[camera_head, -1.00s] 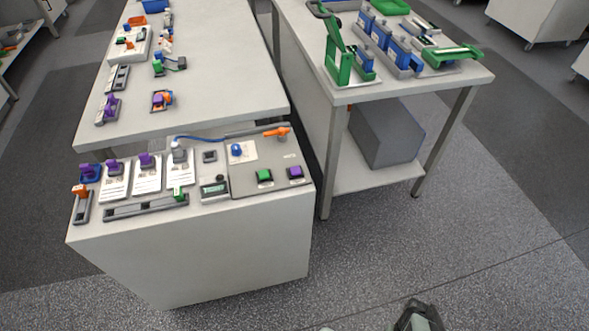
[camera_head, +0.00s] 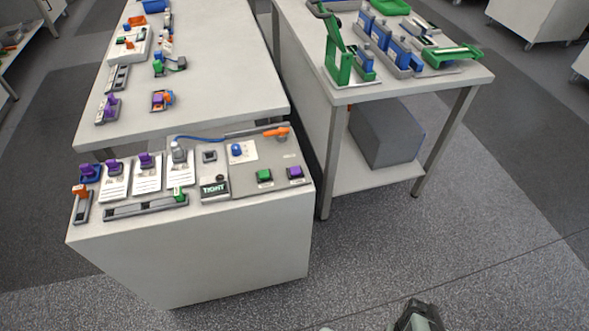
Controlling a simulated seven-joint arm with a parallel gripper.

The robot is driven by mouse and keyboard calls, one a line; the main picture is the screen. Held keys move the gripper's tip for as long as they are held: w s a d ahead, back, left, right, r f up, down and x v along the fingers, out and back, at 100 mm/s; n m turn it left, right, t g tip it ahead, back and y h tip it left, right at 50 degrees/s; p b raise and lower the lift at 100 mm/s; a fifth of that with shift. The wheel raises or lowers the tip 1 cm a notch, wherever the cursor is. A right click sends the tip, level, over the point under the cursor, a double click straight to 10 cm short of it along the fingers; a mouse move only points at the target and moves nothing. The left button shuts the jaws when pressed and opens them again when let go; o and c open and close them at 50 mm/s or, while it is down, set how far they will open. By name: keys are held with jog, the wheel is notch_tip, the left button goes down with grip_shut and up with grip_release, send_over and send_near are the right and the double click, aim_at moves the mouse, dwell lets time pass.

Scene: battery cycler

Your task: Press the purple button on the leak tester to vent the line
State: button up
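The leak tester (camera_head: 240,187) is a grey panel at the right end of the near white cabinet's top. Its purple button (camera_head: 295,172) is at the panel's right front, to the right of a green button (camera_head: 264,175). A small display (camera_head: 214,189) at its left reads "TIGHT". A blue line (camera_head: 200,138) runs along the back to a fitting near an orange handle (camera_head: 277,132). My gripper (camera_head: 420,308) shows only in part at the bottom edge, over the floor, well away from the panel. Whether its fingers are open is unclear.
Several white cards (camera_head: 147,174) with purple and grey parts lie left of the tester. A slotted grey rail (camera_head: 146,207) lies in front of them. A white table (camera_head: 225,60) stands behind, and another (camera_head: 400,88) with green and blue fixtures at right. Floor between is clear.

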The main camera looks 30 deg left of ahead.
grip_shut()
dwell(0.3)
dwell(1.2)
